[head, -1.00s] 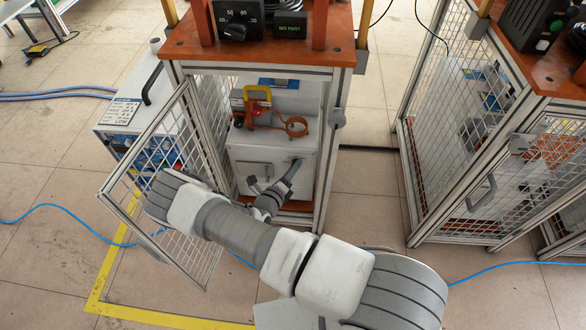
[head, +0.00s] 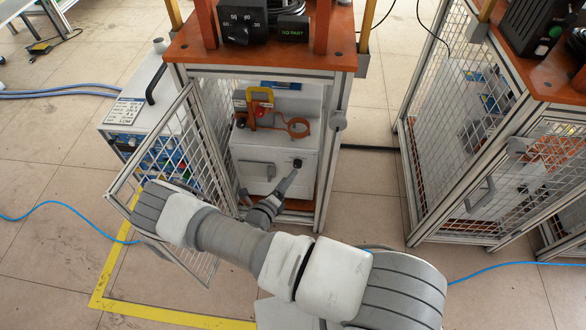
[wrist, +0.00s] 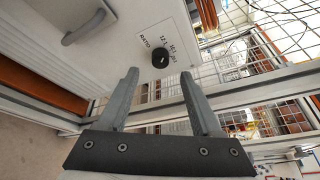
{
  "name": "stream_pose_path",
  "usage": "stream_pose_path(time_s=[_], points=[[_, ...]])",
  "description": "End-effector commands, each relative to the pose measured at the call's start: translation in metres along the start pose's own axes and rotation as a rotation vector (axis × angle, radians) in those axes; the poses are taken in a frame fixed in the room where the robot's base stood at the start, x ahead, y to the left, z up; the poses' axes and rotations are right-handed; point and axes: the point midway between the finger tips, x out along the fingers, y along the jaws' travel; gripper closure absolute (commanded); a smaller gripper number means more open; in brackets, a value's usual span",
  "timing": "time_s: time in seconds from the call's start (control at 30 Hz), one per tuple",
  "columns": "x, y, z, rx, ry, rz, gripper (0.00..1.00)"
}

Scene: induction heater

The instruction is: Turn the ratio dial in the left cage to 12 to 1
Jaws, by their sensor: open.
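The ratio dial is a small black knob (head: 298,163) on the upper right of the white box's front (head: 262,150) inside the left cage. In the wrist view the knob (wrist: 160,58) sits beside the printed word RATIO and several ratio marks, one reading 12:1. A small pale mark shows on the knob, but I cannot tell which ratio it points to. My gripper (wrist: 158,75) is open and empty, with its fingertips just short of the knob, one to each side in the picture. In the head view my gripper (head: 268,186) is below and left of the knob.
The cage's mesh door (head: 165,160) stands open to the left, close beside my arm. The box has a grey handle (head: 257,168) left of the dial. A cage post (head: 329,160) stands close on the right.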

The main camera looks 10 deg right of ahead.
Motion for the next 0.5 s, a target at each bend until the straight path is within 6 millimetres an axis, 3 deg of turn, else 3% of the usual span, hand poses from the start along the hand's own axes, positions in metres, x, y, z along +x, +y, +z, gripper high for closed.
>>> stream_pose_path(time_s=[0.1, 0.3, 0.5], points=[[-0.033, -0.003, 0.003, -0.001, -0.003, 0.003, 0.34], [-0.078, -0.002, 0.002, -0.002, -0.002, 0.002, 0.34], [-0.107, -0.001, 0.001, -0.001, -0.001, 0.001, 0.34]])
